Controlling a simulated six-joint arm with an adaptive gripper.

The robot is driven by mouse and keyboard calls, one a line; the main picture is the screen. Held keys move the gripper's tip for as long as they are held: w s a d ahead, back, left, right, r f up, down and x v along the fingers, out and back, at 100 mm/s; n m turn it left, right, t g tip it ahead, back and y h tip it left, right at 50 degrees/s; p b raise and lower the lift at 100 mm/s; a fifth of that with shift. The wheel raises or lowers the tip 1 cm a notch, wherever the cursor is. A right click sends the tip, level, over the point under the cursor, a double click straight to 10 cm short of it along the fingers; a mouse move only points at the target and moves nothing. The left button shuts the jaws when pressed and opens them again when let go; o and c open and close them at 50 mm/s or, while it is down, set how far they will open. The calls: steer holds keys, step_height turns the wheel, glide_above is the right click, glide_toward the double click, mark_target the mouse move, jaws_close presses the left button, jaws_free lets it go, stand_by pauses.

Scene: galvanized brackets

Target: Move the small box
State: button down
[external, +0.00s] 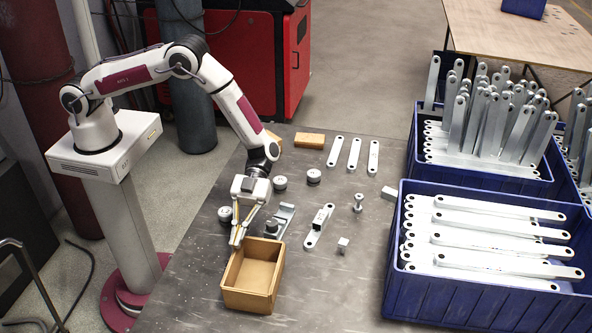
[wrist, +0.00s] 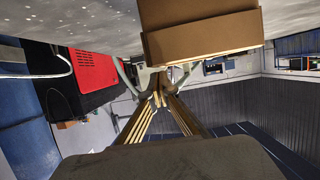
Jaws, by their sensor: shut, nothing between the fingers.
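A small open-topped tan box (external: 250,299) sits upright on the grey table near its front, and its inside looks empty. In the wrist view a tan box (wrist: 200,38) fills the top middle, just beyond the fingertips. My gripper (external: 236,243) points down at the back left corner of the box. Its fingers are shut with nothing between them. In the wrist view the fingers (wrist: 160,97) converge below the box's edge. I cannot tell whether they touch the box.
Right of the gripper lie metal brackets (external: 318,226), round metal parts (external: 314,176) and a small cube (external: 343,244). A tan block (external: 310,141) lies at the back. Blue crates of brackets (external: 455,310) stand on the right. The table's front middle is clear.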

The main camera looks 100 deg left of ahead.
steer(key=shift+r, duration=0.1)
steer(key=shift+a+r, duration=0.1)
steer(key=shift+r, duration=0.2)
steer(key=a, duration=1.2)
steer(key=shift+w+d, duration=0.1)
